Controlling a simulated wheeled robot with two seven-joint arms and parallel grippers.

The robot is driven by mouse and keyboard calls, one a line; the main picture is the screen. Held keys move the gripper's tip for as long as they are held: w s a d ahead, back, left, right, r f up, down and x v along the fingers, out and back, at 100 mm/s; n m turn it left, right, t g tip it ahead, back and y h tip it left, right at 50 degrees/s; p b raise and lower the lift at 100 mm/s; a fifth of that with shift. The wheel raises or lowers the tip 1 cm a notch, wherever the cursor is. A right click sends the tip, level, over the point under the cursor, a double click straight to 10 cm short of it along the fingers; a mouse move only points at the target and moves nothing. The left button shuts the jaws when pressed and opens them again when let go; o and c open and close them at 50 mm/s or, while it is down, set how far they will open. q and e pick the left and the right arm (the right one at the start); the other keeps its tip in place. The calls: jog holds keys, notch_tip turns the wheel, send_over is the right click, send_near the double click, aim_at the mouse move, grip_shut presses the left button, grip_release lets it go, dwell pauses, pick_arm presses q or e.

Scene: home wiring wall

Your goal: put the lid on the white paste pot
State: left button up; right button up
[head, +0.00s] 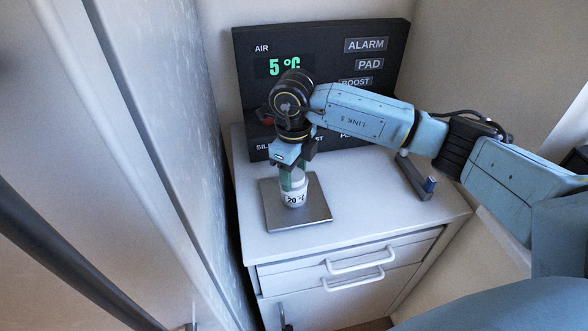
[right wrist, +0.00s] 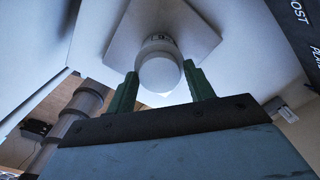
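The white paste pot (head: 294,198) stands upright on a square grey plate (head: 318,212) on the cabinet top, with dark print on its side. My right gripper (head: 293,181) points down over the pot, its green fingers at the pot's top. In the right wrist view, a round pale lid (right wrist: 160,76) lies between the green fingertips, which appear to press on its sides. The pot's printed side (right wrist: 158,38) shows just beyond the lid. Whether the lid touches the pot's rim is hidden. My left gripper is not in view.
A dark panel (head: 325,40) with a green display stands behind the cabinet top (head: 365,222). A grey bar with a blue end (head: 428,186) lies at the right. The front of the cabinet top is clear. A tall pale surface (head: 150,120) rises close at the left.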

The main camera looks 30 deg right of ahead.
aim_at(294, 175)
jog(key=shift+o, duration=1.2)
notch_tip(294, 175, up, 13)
jog(key=shift+r, duration=0.2)
jog(key=shift+s+a, duration=0.1)
